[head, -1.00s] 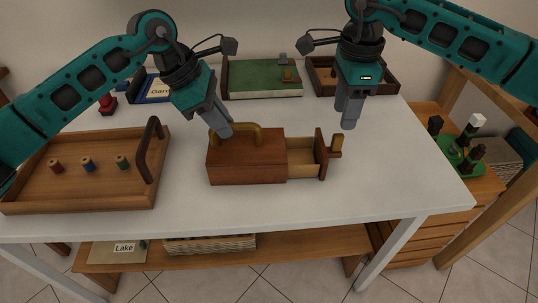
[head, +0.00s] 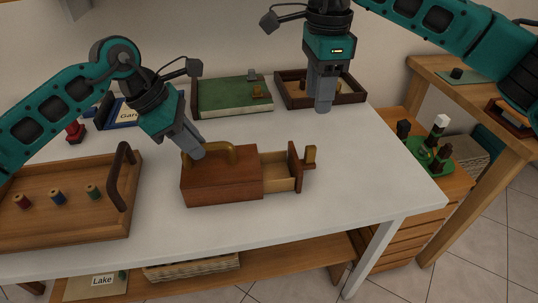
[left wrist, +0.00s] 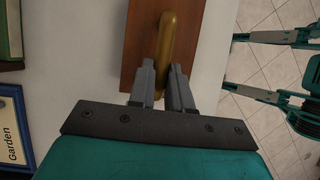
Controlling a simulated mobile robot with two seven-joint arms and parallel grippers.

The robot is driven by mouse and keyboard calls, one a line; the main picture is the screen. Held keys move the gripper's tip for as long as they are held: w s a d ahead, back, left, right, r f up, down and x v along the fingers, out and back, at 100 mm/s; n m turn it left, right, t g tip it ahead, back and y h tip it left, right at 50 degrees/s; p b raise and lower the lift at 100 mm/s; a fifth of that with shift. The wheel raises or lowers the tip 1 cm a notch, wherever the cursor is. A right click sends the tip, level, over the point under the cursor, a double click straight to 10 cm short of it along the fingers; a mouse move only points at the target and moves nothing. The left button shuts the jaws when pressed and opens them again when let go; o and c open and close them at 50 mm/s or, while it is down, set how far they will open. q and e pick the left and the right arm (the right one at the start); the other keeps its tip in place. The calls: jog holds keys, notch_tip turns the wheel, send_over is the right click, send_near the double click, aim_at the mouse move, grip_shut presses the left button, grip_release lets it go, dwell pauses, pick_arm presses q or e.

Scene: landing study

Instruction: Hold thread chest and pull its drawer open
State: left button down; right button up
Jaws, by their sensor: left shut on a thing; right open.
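The thread chest (head: 220,183) is a reddish-brown wooden box with a brass-coloured arched handle (head: 226,153) on top. It stands on the white table. Its drawer (head: 278,172) is pulled out to the right, and the inside looks empty from here.
A wooden tray (head: 75,229) with several thread spools stands at the left. A side cabinet (head: 455,185) holds bottles on a green tray. The table right of the drawer is clear.

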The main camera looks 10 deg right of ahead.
pick_arm(q)
jog(key=c, duration=1)
grip_release()
